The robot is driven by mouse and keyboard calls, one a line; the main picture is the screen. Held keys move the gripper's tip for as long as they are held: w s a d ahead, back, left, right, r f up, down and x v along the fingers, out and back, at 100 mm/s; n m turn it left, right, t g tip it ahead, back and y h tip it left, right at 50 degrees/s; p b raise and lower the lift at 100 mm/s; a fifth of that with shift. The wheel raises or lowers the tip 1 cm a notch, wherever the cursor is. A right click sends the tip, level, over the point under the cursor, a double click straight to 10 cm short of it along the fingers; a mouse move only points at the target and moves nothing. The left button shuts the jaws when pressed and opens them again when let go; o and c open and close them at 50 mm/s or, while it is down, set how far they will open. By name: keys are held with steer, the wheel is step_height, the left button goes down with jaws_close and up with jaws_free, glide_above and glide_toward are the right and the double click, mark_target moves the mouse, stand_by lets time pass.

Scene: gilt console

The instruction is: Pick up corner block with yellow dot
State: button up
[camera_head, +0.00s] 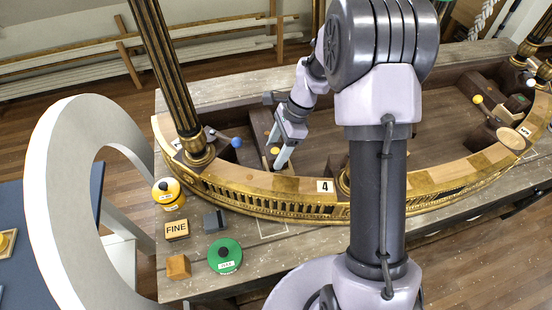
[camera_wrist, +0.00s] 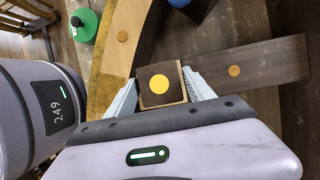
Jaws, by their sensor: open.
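The corner block with the yellow dot (camera_wrist: 147,99) is a small, dark, square block with paler edges in the wrist view. Its round yellow dot faces the camera. My gripper (camera_wrist: 159,80) is open, with one finger on each side of the block; I cannot tell whether either finger touches it. In the head view my gripper (camera_head: 277,151) points down inside the curved gilt console frame, behind its front rail.
A dark plank with an orange dot (camera_wrist: 270,62) lies right of the block. The curved rail (camera_head: 285,185) and a fluted column (camera_head: 172,75) stand close by. A green round tin (camera_head: 225,262), a yellow tin (camera_head: 170,197) and a FINE block (camera_head: 177,231) sit on the bench.

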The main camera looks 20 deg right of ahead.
steer(key=shift+f, duration=0.1)
steer(key=shift+c, duration=0.4)
steer(key=c, duration=1.1)
